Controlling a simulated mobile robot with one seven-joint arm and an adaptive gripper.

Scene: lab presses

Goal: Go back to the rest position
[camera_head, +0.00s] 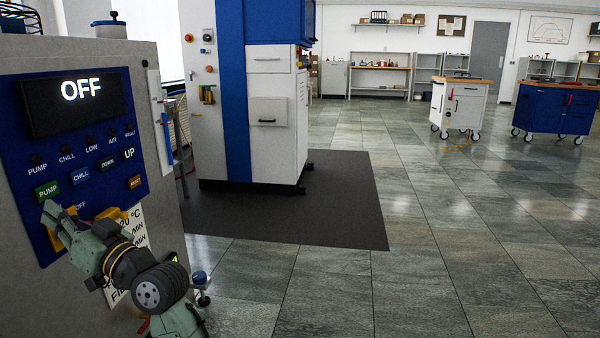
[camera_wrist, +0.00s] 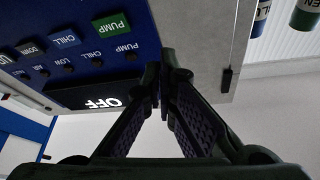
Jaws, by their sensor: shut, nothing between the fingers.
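My gripper (camera_head: 50,222) is at the lower left of the head view, in front of the blue control panel (camera_head: 100,125) of a grey machine. Its fingers hide part of the panel below the green PUMP button (camera_head: 47,190). In the wrist view the fingers (camera_wrist: 160,75) meet at their tips and hold nothing. The panel (camera_wrist: 80,62) lies beyond them at the upper left, upside down, with its PUMP button (camera_wrist: 112,24). The display (camera_head: 82,90) reads OFF. I cannot tell whether the fingers touch the panel.
A blue and white press cabinet (camera_head: 237,110) stands on a dark mat (camera_head: 335,205) beyond the machine. A white cart (camera_head: 460,105) and a blue cart (camera_head: 553,108) stand at the back right. The tiled floor (camera_head: 440,250) at the right is clear. A small blue knob (camera_head: 199,277) is beside my arm.

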